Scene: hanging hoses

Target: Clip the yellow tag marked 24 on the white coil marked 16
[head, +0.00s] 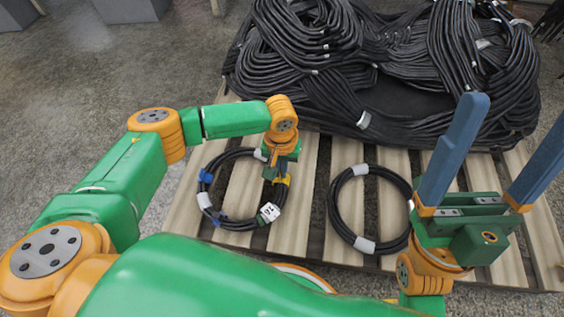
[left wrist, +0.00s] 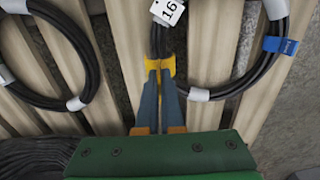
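The coil marked 16 (head: 233,222) is a black hose loop with white bands and blue tags, lying on the pallet in the head view. Its white label reading 16 (left wrist: 169,11) shows in the left wrist view. My left gripper (head: 281,177) is over the coil's right side, its blue fingers close together on the yellow tag (left wrist: 154,68). The tag is at the black hose, seemingly across it; whether it is clipped fully around I cannot tell. Its number is hidden. My right gripper (head: 497,150) is open and empty, its fingers wide apart and pointing up.
A second black coil with white bands (head: 335,211) lies to the right on the slatted pallet (head: 308,200), near my right gripper. A large heap of black hoses (head: 385,60) fills the back. Grey floor (head: 120,75) is clear to the left.

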